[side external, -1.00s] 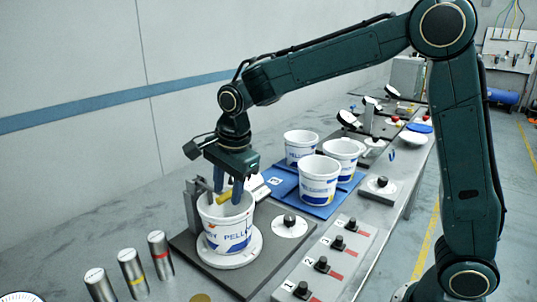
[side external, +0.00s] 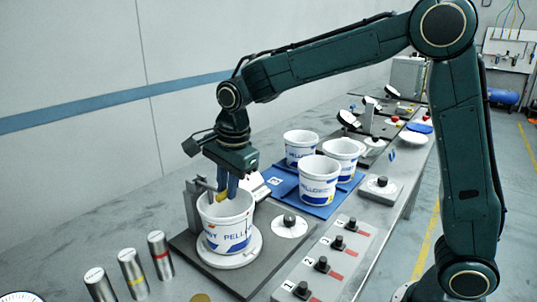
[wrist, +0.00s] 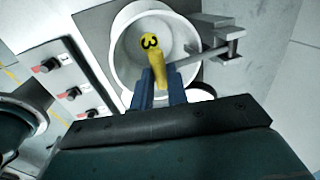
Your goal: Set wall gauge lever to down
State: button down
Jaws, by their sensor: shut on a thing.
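A white bucket (side external: 226,238) with blue lettering stands upright on a round white turntable (side external: 254,255). A grey bracket (side external: 193,205) stands beside it; the wrist view shows its bar (wrist: 195,52) reaching over the rim to a yellow handle (wrist: 157,68). The handle's rounded end bears a black 3. I take this to be the wall gauge lever. My gripper (side external: 226,190) points down into the bucket's mouth, its blue fingers shut on the yellow handle. In the wrist view, the fingers (wrist: 161,88) lie on either side of it. The lower part of the handle is partly hidden by the bucket rim in the side view.
A black knob (side external: 290,220) and numbered switches (side external: 321,264) lie to the right. Several metal cylinders (side external: 132,272) stand at front left. More white buckets (side external: 318,180) stand on a blue mat (side external: 283,185) behind. Bare bench lies at the left.

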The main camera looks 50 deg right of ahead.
jog(key=c, duration=1.4)
grip_release()
jog(key=shift+w+r, duration=0.1)
jog(key=shift+o, duration=0.2)
jog(key=shift+r, duration=0.1)
notch_tip(320, 180, up, 13)
jog(key=s, duration=0.2)
jog(key=shift+s+r, duration=0.2)
jog(key=shift+s, duration=0.15)
jog(key=s+d+f+n+t, duration=0.1)
jog(key=s+d+f+n, duration=0.2)
jog(key=s+n, duration=0.3)
jog(key=s+d+f+n+t, duration=0.1)
jog(key=s+d+f+n, duration=0.1)
jog(key=s+n, duration=0.4)
jog(key=s+d+f+n+t, duration=0.1)
jog(key=s+d+f+n, duration=0.2)
jog(key=s, duration=0.9)
jog(key=n, duration=0.3)
jog(key=shift+d+f, duration=0.3)
jog(key=shift+d, duration=0.05)
